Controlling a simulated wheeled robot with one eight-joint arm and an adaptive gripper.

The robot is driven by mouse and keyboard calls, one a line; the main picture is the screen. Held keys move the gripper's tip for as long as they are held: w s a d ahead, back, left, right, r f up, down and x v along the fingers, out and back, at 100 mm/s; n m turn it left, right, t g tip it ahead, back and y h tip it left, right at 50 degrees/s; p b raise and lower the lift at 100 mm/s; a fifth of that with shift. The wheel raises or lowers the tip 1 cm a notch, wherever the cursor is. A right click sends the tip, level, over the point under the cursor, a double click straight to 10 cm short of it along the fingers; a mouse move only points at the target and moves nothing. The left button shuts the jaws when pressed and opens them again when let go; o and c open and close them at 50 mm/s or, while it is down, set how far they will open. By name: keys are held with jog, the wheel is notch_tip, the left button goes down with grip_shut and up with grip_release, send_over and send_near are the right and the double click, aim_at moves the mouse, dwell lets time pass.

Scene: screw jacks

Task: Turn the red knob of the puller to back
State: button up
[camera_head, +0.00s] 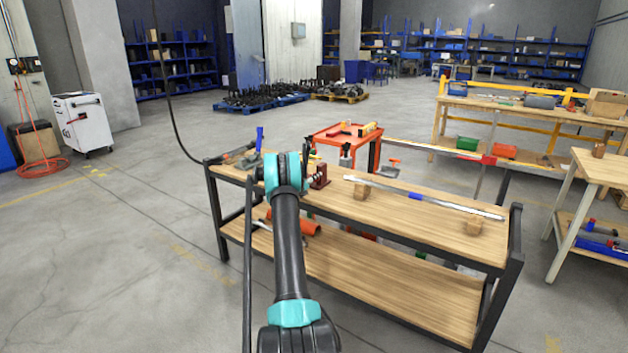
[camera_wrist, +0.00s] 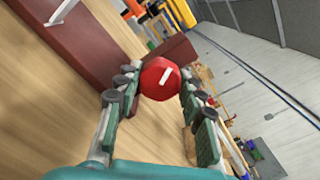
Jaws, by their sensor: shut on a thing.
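In the wrist view the red knob (camera_wrist: 160,78) is round, with a short slanted white mark on its face. My gripper (camera_wrist: 158,90) has one finger on each side of the knob and is shut on it. Dark red metal parts, apparently the puller's body (camera_wrist: 92,42), lie behind and to the left of the knob, above the wooden top. In the head view my teal wrist is over the left end of the workbench (camera_head: 440,222), beside a dark red block (camera_head: 320,180). I cannot make out the knob or the fingertips there.
A long metal bar with a blue sleeve (camera_head: 415,196) lies across wooden blocks on the bench's right part. Tools crowd the bench's left end, near a blue handle (camera_head: 259,138). An orange-red cart (camera_head: 338,138) stands behind. Open floor lies to the left.

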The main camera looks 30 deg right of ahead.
jog(key=n, duration=0.3)
jog(key=shift+f+n, duration=0.1)
jog(key=shift+n, duration=2)
jog(key=o, duration=1.2)
jog(key=shift+c, duration=0.2)
jog(key=v, duration=1.2)
